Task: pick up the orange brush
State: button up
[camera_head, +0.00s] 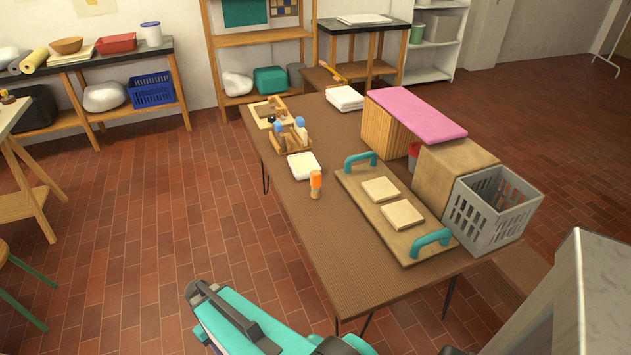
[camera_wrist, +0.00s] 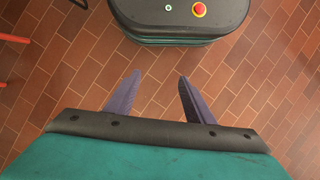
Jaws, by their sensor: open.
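A small upright thing with an orange upper part and a tan lower part, which looks like the orange brush (camera_head: 316,184), stands on the brown table (camera_head: 330,240) near its left edge, just in front of a white dish. My gripper (camera_wrist: 158,80) shows in the wrist view with its two purple-grey fingers apart and nothing between them. It points down over the red tile floor. The brush is not in the wrist view. My teal arm shows at the bottom of the head view, apart from the table.
Near the brush are a white square dish (camera_head: 304,165) and a wooden caddy with bottles (camera_head: 291,139). A board with teal handles (camera_head: 365,205) lies to the right. A grey crate (camera_head: 490,210) and a pink-topped block (camera_head: 415,110) stand behind it. The table's front left is clear.

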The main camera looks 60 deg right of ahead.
jog(key=w+d+r+m+t+p, duration=0.1)
jog(key=w+d+r, duration=0.3)
jog(key=d+r, duration=0.25)
jog(key=w+d+r+m+p, duration=0.1)
jog(key=w+d+r, duration=0.35)
jog(key=d, duration=0.25)
notch_tip(320, 180, up, 37)
jog(key=m+t+h+p, duration=0.1)
jog(key=m+t+p, duration=0.25)
jog(key=p, duration=0.25)
send_over(316, 172)
jog(key=shift+g, duration=0.25)
jog(key=shift+f+p, duration=1.15)
jog(key=shift+f, duration=3.1)
